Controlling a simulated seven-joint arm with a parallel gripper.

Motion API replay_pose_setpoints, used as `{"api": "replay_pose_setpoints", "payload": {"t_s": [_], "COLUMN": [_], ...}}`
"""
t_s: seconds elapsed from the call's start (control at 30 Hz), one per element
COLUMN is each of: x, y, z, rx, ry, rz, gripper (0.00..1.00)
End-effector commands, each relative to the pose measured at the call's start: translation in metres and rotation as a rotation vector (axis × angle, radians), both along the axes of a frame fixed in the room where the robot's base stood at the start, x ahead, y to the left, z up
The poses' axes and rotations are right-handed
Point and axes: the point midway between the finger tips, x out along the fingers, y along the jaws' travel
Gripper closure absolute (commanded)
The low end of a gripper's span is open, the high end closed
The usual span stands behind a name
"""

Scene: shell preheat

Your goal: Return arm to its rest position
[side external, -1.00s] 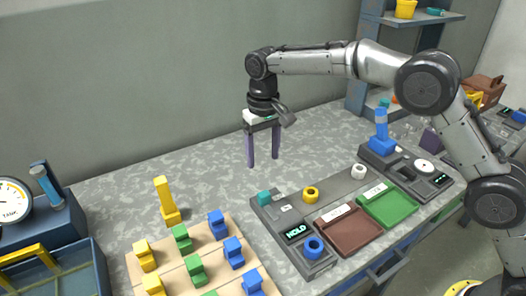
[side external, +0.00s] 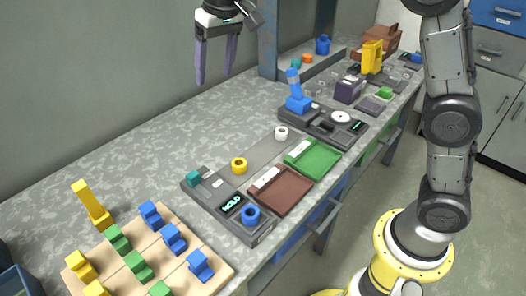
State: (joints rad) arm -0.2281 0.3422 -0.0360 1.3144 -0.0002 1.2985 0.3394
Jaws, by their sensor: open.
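My gripper (side external: 215,78) hangs at the top of the side external view, fingers pointing down. Its two purple fingers are apart with nothing between them. It is well above the grey speckled bench (side external: 150,150), near the back wall, and touches nothing. My arm rises from its yellow and white base at the lower right. Its upper links run out of the top of the picture, so the elbow and part of the forearm are hidden.
A wooden board (side external: 208,281) holds several coloured blocks; a yellow piece (side external: 92,207) stands behind it. A dark panel (side external: 262,232) carries rings, beside brown (side external: 281,203) and green (side external: 313,169) trays. A blue-handled device (side external: 297,102) stands farther right. The bench's back left is clear.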

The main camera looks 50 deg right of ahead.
Motion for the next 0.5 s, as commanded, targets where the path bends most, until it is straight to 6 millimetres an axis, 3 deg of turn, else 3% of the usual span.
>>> {"api": "replay_pose_setpoints", "payload": {"t_s": [0.03, 0.2, 0.37, 0.5], "x": [-0.018, -0.075, -0.134, -0.186], "y": [-0.013, -0.046, -0.072, -0.089], "z": [0.016, 0.047, 0.057, 0.049], "rx": [0.005, 0.01, 0.007, -0.003], "ry": [-0.028, -0.101, -0.166, -0.217], "rz": [-0.013, -0.036, -0.047, -0.049], "gripper": [0.3, 0.3, 0.3, 0.3]}}
